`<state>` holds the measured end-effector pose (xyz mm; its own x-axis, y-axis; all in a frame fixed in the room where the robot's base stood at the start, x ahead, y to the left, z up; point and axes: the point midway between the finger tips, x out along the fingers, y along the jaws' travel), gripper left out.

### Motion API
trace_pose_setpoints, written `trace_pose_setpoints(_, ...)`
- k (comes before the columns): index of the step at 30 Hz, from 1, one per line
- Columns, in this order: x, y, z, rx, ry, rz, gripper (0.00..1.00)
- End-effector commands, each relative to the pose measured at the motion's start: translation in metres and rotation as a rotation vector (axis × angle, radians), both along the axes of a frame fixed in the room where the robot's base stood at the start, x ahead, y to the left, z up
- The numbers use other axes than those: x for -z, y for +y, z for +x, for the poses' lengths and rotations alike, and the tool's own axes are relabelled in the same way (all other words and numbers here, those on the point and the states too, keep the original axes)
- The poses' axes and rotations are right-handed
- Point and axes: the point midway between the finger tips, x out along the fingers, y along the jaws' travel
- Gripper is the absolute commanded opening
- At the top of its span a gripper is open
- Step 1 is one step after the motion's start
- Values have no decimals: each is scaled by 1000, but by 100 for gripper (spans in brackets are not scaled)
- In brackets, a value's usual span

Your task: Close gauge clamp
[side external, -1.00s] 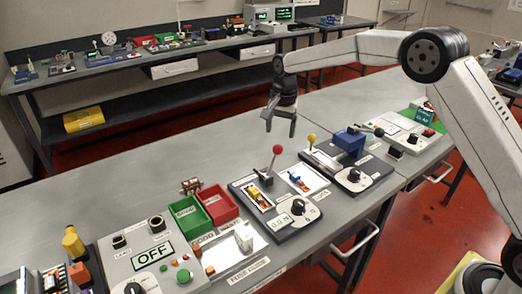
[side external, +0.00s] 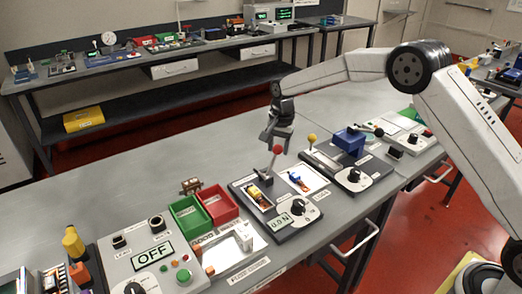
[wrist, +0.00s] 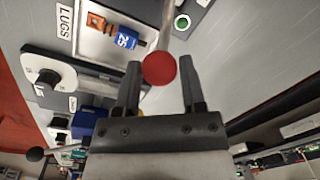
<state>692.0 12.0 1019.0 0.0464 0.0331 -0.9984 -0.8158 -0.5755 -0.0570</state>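The gauge station (side external: 283,224) is a dark panel with a "0.0 N" display (side external: 281,222), a black dial (side external: 298,207) and a lever with a red ball knob (side external: 277,149). The lever stands up, slightly tilted. A small yellow and dark piece (side external: 259,196) lies on its left pad. My gripper (side external: 277,143) is at the top of the lever. In the wrist view, the red knob (wrist: 160,68) appears between the two open fingers (wrist: 160,78), with a gap on each side. Whether a finger touches it cannot be told.
A station with a yellow-knobbed lever (side external: 311,138) and a blue block (side external: 349,141) is just to the right. Green (side external: 188,214) and red (side external: 219,204) bins stand to the left. The bench behind my gripper is clear.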

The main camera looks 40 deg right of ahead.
Motion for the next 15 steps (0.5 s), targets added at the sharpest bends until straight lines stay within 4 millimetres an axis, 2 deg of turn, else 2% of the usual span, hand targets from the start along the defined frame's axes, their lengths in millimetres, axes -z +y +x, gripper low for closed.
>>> trace_pose_setpoints(1, 0, 0, 0, 0, 0, 0, 33)
trace_pose_setpoints(4, 0, 0, 0, 0, 0, 0, 1)
trace_pose_setpoints(15, -1, 0, 0, 0, -1, 1, 0)
